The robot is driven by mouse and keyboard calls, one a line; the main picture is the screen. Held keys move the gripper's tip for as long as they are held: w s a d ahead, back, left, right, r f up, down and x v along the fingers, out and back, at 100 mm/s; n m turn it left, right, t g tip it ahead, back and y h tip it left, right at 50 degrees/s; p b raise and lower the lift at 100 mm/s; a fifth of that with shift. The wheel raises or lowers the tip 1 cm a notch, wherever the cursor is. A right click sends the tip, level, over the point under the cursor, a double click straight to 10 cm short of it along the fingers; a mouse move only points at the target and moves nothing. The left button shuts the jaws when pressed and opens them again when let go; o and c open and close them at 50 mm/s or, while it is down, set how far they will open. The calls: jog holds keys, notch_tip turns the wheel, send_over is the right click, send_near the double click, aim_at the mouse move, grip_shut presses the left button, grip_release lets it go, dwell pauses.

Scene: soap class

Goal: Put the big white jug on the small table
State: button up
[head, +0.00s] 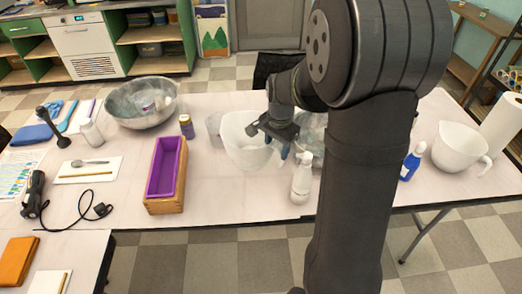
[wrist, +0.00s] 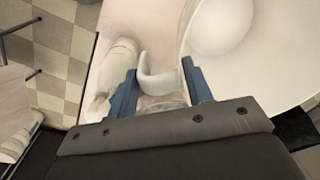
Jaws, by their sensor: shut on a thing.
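A big white jug (head: 240,148) is on or just above the long pale table (head: 240,205), near its middle; I cannot tell whether its base touches. My gripper (head: 281,146) is at the jug's right side. In the wrist view my gripper (wrist: 159,70) has its blue fingers on either side of the jug's curved handle (wrist: 152,86), shut on it. The jug's wide bowl (wrist: 245,50) fills the upper right there. A second white jug with a handle (head: 458,148) stands at the right end of the table. A smaller table surface (head: 75,250) shows at lower left, perhaps the small table.
A white pump bottle (head: 301,180) stands close to my gripper. A grey bowl (head: 140,104), a brown jar (head: 186,127) and a wooden box with purple lining (head: 167,170) are to the left. An orange notebook (head: 17,260) lies on the lower-left surface. A blue bottle (head: 411,164) stands right of my arm.

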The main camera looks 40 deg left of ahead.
notch_tip(320, 180, down, 8)
jog(key=shift+f, duration=0.15)
jog(key=o, duration=1.3)
jog(key=r, duration=1.1)
jog(key=shift+d+r, duration=0.2)
jog(key=shift+c, duration=0.3)
jog(key=shift+r, duration=0.35)
jog(key=c, duration=0.8)
